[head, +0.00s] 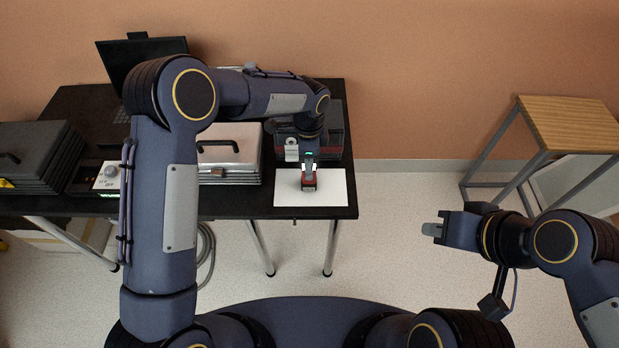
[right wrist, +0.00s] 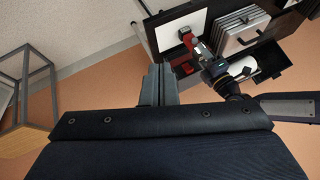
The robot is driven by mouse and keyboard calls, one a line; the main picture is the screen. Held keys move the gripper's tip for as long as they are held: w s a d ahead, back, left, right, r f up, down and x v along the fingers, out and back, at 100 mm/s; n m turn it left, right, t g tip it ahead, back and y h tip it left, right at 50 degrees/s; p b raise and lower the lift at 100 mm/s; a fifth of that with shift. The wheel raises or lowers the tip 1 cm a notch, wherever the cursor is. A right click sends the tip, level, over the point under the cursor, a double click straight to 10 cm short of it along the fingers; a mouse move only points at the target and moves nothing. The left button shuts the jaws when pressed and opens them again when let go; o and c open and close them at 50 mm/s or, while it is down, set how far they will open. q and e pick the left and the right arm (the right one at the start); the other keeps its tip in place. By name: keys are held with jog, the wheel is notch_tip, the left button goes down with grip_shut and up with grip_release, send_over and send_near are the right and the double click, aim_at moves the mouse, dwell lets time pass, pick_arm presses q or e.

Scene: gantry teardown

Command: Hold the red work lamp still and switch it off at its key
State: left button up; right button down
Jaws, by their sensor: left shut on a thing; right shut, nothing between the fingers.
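The red work lamp (head: 309,186) stands on a white mat (head: 337,190) near the front right corner of the black table. My left gripper (head: 309,166) reaches down over the lamp from behind and is shut on it. The gripper hides part of the lamp, and I cannot make out its key. The lamp also shows small in the right wrist view (right wrist: 188,39). My right gripper (head: 431,230) is shut and empty, over the floor well to the right of the table. Its fingers also show in the right wrist view (right wrist: 159,84).
A dark bin (head: 334,137) stands behind the mat. Left of it are a silver case (head: 230,150), a white control box (head: 110,176), a dark case (head: 30,150) and an open laptop (head: 140,52). A wood-topped stand (head: 568,122) is at right. Floor between table and stand is clear.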

dwell(0.4)
jog(key=n+t+y, duration=0.2)
jog(key=n+t, duration=0.1)
jog(key=n, duration=0.2)
send_near(309, 177)
jog(key=s+d, duration=0.2)
jog(key=s, duration=0.1)
jog(key=s+a+f+n+t+y, duration=0.1)
jog(key=s+a+f+y, duration=0.1)
jog(key=s+a+f, duration=0.3)
jog(key=shift+w+a+f, duration=0.1)
jog(key=shift+w+f, duration=0.1)
jog(key=shift+w, duration=1.45)
jog(key=shift+w+a+f, duration=0.1)
jog(key=shift+w+f, duration=0.1)
jog(key=shift+w, duration=1.5)
jog(key=shift+w+a+f, duration=0.1)
jog(key=shift+w+f, duration=0.1)
jog(key=shift+w, duration=1.45)
jog(key=shift+w, duration=0.1)
jog(key=shift+w, duration=0.3)
